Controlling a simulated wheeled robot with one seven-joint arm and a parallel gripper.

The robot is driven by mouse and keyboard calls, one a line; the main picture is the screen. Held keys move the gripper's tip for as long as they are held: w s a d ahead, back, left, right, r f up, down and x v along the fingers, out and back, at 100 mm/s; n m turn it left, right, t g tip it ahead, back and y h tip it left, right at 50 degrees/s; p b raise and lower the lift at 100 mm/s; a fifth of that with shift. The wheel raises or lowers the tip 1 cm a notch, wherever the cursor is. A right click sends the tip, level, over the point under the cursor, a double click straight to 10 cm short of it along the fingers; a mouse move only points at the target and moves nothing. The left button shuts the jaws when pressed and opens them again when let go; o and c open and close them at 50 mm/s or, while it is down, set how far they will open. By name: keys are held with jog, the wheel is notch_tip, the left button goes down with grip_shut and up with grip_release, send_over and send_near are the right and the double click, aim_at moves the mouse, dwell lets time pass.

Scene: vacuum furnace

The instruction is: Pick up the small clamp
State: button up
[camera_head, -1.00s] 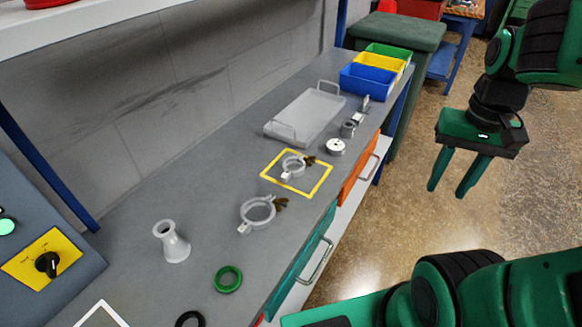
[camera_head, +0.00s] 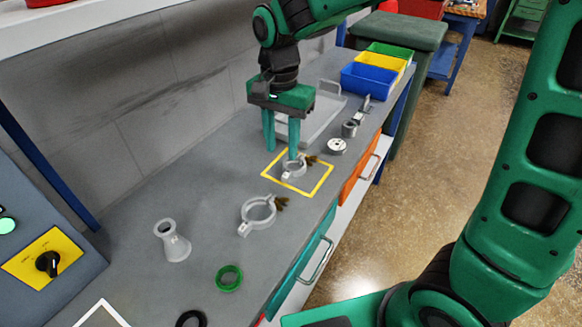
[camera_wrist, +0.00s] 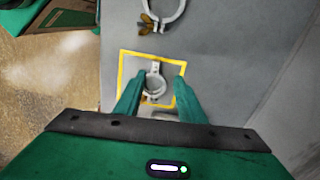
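The small clamp (camera_head: 295,170) is a pale ring with a brown wing nut. It lies inside the yellow square outline (camera_head: 318,187) on the grey bench. In the wrist view the small clamp (camera_wrist: 154,84) shows between the two fingers. My gripper (camera_head: 281,155) is open above the yellow square, fingers pointing down; one finger partly covers the clamp in the head view. I cannot tell how high the fingertips (camera_wrist: 153,82) are above the bench. A larger clamp (camera_head: 257,215) lies outside the square, nearer the front.
A translucent tray (camera_head: 325,115) lies behind my gripper. A white round part (camera_head: 336,146) and a metal cylinder (camera_head: 349,129) stand to the right. A white flanged funnel (camera_head: 172,241), a green ring (camera_head: 229,278) and a black ring (camera_head: 190,319) are nearer. Coloured bins (camera_head: 367,82) stand at the far end.

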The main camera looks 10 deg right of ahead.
aim_at(286, 174)
notch_tip(286, 174, down, 3)
jog(key=shift+r, duration=0.1)
jog(key=shift+s+d+f, duration=0.1)
jog(key=shift+d+f, duration=0.1)
jog(key=shift+f, duration=1.15)
jog(key=shift+s+d+f, duration=0.1)
jog(key=shift+d+f, duration=0.1)
jog(key=shift+f, duration=1.1)
grip_shut()
